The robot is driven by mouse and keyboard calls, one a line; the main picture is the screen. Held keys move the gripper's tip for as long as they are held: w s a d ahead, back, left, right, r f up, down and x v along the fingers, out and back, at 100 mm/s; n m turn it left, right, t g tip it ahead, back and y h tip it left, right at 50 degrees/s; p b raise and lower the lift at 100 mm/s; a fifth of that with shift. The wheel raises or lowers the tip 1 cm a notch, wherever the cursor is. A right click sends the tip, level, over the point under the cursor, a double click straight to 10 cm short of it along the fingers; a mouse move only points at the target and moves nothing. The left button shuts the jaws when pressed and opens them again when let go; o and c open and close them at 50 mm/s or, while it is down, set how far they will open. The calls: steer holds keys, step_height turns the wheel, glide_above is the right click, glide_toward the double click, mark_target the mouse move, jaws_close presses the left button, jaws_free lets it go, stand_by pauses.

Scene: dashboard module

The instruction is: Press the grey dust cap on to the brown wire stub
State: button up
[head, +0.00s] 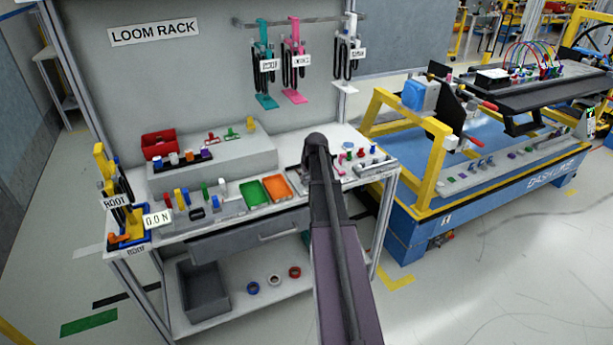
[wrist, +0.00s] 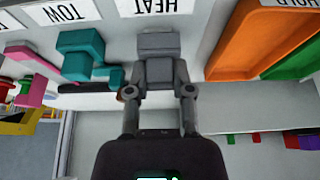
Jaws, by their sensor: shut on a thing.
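In the wrist view a grey blocky piece, seemingly the grey dust cap (wrist: 158,45), sits between the fingertips of my gripper (wrist: 161,76), by the HEAT label. My gripper is shut on it. It shows over the light rack top, and I cannot tell whether it still touches the surface. In the head view my arm hides the gripper and the grey piece. I cannot make out the brown wire stub in either view.
A teal piece (wrist: 82,55) stands close beside the grey one, by the TOW label. An orange tray (head: 277,188) and a green tray (head: 253,193) lie left of my arm. The blue dashboard stand (head: 400,225) is to the right, with open floor in front.

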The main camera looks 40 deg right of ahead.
steer(key=shift+f+b, duration=0.3)
steer(key=shift+f, duration=0.05)
steer(key=shift+r, duration=0.25)
steer(key=shift+r+p, duration=0.65)
steer(key=shift+p, duration=0.25)
steer(key=shift+f+b, duration=0.9)
stand_by(1.7)
steer(key=o, duration=0.8)
steer(key=shift+r, duration=0.25)
